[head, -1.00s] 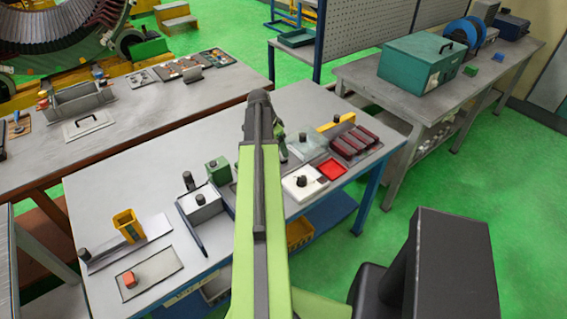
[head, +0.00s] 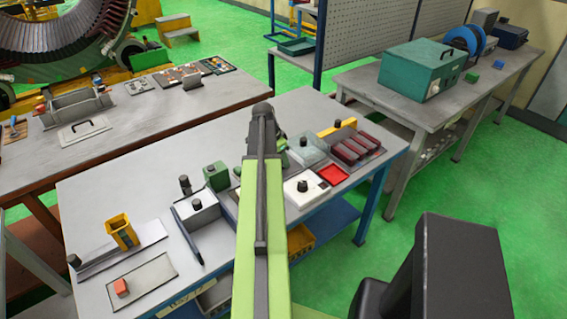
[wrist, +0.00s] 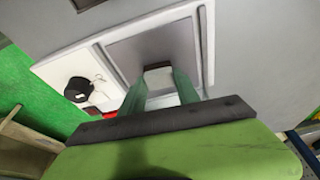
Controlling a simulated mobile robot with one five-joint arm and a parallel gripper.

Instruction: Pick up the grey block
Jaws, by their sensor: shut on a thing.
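In the wrist view, the two green fingers of my gripper (wrist: 160,84) are shut on a small grey block (wrist: 158,76), which shows between their tips. The block is over or in front of a grey panel (wrist: 150,42) with a white rim; I cannot tell whether it touches it. In the head view, my arm runs forward over the table and hides the block. Only a bit of my gripper's green shows there, beside the arm's far end.
A teal case (head: 420,70) stands on the right bench. Green floor is open between the tables.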

